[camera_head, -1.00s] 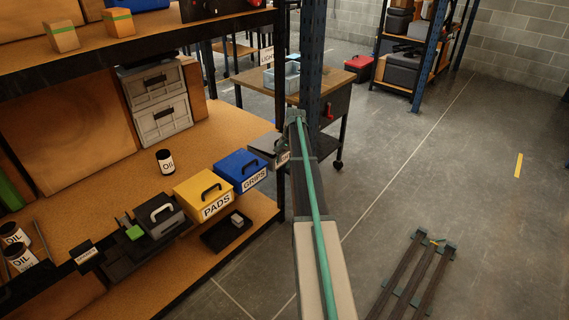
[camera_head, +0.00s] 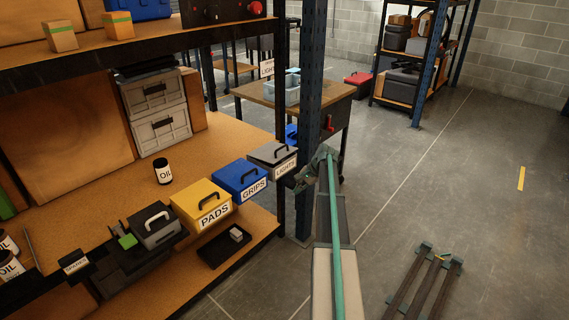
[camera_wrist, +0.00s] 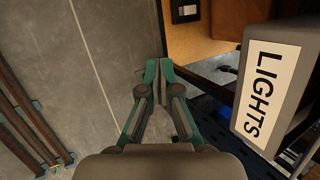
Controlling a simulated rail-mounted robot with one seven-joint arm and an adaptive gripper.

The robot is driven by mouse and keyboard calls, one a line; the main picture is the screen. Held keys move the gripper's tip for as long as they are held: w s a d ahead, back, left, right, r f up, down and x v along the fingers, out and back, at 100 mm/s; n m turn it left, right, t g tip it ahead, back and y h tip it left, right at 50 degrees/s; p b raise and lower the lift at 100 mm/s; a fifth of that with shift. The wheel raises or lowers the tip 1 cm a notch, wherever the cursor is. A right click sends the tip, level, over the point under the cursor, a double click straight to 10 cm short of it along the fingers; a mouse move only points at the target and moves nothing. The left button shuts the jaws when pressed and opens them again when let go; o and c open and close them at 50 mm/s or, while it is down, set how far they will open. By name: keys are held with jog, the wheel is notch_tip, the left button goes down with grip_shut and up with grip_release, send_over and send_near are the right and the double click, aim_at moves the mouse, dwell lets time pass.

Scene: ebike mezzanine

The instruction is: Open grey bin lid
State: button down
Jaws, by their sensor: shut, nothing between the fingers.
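The grey bin labelled LIGHTS (camera_head: 285,168) stands at the right end of a row of bins on the shelf unit's front edge. Its grey lid (camera_head: 268,152) is shut and has a dark arched handle (camera_head: 281,151) on top. In the wrist view the bin's side and label (camera_wrist: 262,95) fill the right edge, and its handle is not visible. My gripper (camera_head: 303,178) is just right of the bin, apart from it. In the wrist view the fingers (camera_wrist: 158,66) are shut together and empty, left of the bin.
A blue post (camera_head: 310,100) rises close behind my gripper.

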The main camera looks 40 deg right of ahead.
aim_at(285, 153)
jog(key=w+d+r+m+t+b, duration=0.1)
jog(key=d+r+m+t+b, duration=0.1)
jog(key=r+m+t, duration=0.45)
jog(key=w+d+r+m+t+b, duration=0.15)
jog(key=r+m+t, duration=0.25)
jog(key=m+t, duration=0.5)
jog(key=shift+m+g, duration=0.85)
jog(key=shift+m, duration=0.1)
jog(key=p+x, duration=0.1)
jog(key=x, duration=0.8)
jog(key=shift+a+r, duration=0.15)
jog(key=shift+a, duration=0.05)
jog(key=shift+s+r, duration=0.1)
jog(key=shift+r, duration=0.05)
jog(key=shift+r+p, duration=0.2)
jog(key=shift+p, duration=0.3)
jog(key=shift+r+g+p, duration=0.2)
jog(key=shift+g+p, duration=0.1)
jog(key=shift+p, duration=0.2)
